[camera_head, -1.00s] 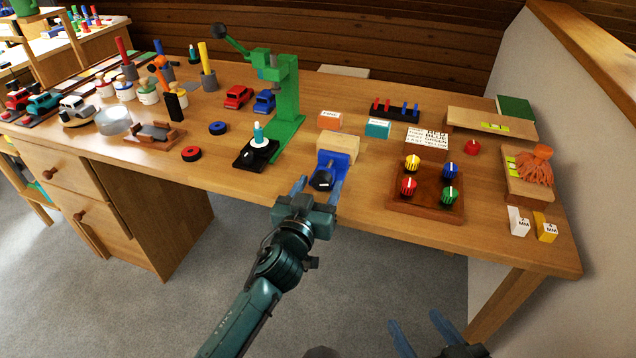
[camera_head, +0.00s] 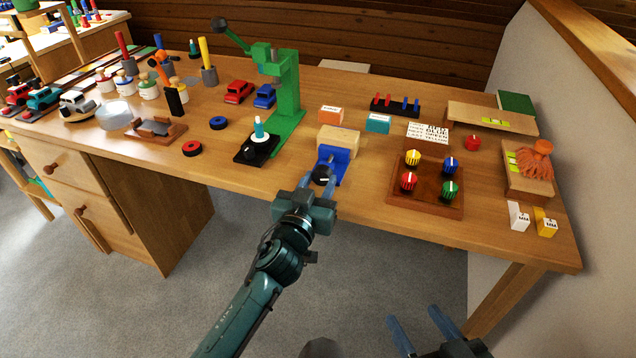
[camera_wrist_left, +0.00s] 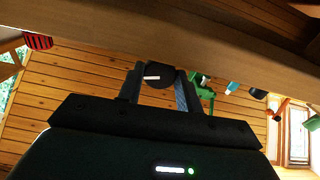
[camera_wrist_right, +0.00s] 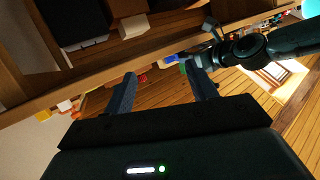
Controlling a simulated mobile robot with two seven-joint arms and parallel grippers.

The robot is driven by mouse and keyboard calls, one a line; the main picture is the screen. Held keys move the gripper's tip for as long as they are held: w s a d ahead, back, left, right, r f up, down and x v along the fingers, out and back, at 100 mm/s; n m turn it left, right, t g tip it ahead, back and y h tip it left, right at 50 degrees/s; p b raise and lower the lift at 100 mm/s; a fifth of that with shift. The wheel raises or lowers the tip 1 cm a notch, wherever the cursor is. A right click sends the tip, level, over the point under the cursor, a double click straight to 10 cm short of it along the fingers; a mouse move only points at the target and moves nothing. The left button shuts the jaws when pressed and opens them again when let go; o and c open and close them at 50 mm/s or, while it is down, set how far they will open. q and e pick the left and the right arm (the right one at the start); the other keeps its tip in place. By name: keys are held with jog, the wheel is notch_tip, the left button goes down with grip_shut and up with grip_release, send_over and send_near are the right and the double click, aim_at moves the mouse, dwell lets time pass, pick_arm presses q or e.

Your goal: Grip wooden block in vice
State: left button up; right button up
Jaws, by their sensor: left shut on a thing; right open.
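The blue vice (camera_head: 333,164) stands at the front edge of the wooden workbench. The pale wooden block (camera_head: 338,140) sits at the top of the vice, behind its front part; I cannot tell whether the jaws press on it. My left gripper (camera_head: 319,181) is at the front of the vice, shut on its round black knob (camera_head: 321,174). The knob (camera_wrist_left: 160,72), with a white mark, shows between the fingers in the left wrist view. My right gripper (camera_head: 418,328) is open and empty, low in front of the bench; it also shows in the right wrist view (camera_wrist_right: 163,88).
A green press (camera_head: 285,95) stands left of the vice, with a black base (camera_head: 249,152) before it. A brown board with colored knobs (camera_head: 427,190) lies to the right. Orange (camera_head: 330,114) and teal (camera_head: 377,124) blocks lie behind the vice.

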pick_arm(q)
jog(key=shift+m+p, duration=0.35)
jog(key=shift+m, duration=2.25)
jog(key=o, duration=1)
jog(key=shift+s+a, duration=0.1)
